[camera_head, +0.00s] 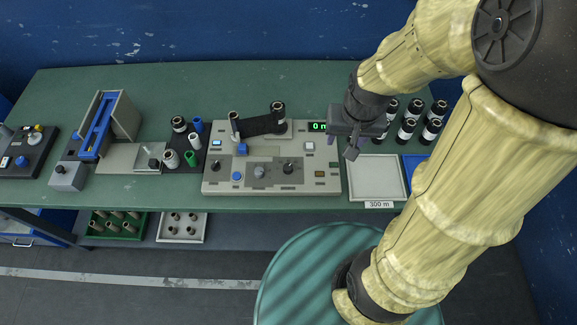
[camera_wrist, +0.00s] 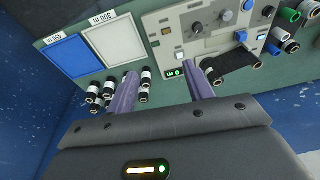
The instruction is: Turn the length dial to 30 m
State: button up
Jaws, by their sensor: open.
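The grey wrapper machine (camera_head: 328,187) stands on the green bench, with its panel facing the front. Its green display (camera_head: 318,127) reads 0 m, and it also shows in the wrist view (camera_wrist: 175,71). A black knob (camera_head: 288,168) sits at the panel's right and a grey knob (camera_head: 260,171) near its middle. The right knob shows in the wrist view too (camera_wrist: 197,27). I cannot read which knob is the length dial or any scale marks. My gripper (camera_head: 352,151) is open and empty, above the bench just right of the machine, apart from the knobs.
A white tray (camera_head: 378,157) labelled 300 m lies right of the machine, with a blue tray (camera_head: 411,159) beside it. Several black rolls (camera_head: 407,130) stand behind them. A dark film strip (camera_head: 257,124) spans the machine's two posts. More rolls stand left of it.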

jog(key=w+a+f+m+g+b, duration=0.1)
jog(key=w+a+f+m+b, duration=0.2)
jog(key=w+a+f+b, duration=0.4)
jog(key=m+g+b, duration=0.1)
jog(key=m+b, duration=0.1)
jog(key=b, duration=0.1)
send_over(288, 166)
notch_tip(288, 166, down, 5)
jog(key=shift+f, duration=0.1)
notch_tip(288, 166, down, 17)
jog(key=shift+f, duration=0.2)
jog(key=shift+c, duration=0.2)
jog(key=c, duration=0.9)
